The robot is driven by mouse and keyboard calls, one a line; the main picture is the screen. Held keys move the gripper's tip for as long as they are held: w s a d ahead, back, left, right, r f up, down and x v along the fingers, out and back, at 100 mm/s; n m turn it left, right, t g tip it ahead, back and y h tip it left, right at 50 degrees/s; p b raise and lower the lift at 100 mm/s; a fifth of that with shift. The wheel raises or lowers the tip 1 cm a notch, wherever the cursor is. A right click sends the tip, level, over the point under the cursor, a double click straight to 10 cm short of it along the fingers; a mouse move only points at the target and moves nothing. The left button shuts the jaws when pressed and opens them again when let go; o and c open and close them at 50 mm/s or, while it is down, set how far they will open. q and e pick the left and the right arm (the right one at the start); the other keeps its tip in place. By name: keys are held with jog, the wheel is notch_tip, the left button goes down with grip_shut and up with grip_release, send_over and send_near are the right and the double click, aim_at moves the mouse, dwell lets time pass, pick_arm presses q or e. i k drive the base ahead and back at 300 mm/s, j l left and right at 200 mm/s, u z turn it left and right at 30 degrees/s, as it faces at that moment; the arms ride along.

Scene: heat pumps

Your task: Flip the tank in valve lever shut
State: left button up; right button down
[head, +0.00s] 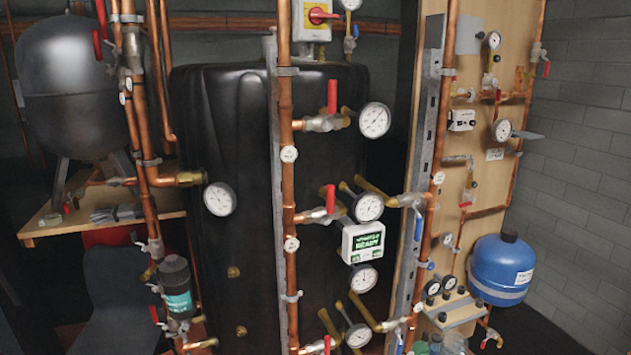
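A large black tank (240,150) stands in the middle of the head view. Several valves with levers sit on the copper pipes in front of it. An upper red lever (332,97) and a middle red lever (330,198) both stand upright at branches off the vertical pipe (286,180). A lower red lever (327,345) shows at the bottom edge, partly cut off. A blue lever (418,229) hangs on the right-hand pipe. I cannot tell which of these is the tank in valve. Neither of my grippers is in view.
Round gauges (373,120) stick out from the pipes near the levers. A white box with a green display (363,242) is mounted between them. A grey tank (66,85) rests on a wooden shelf at left. A blue vessel (501,268) is at right by the brick wall.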

aim_at(100, 5)
jog(key=i+j+u, duration=0.15)
jog(key=i+j, duration=1.15)
jog(key=i, duration=0.05)
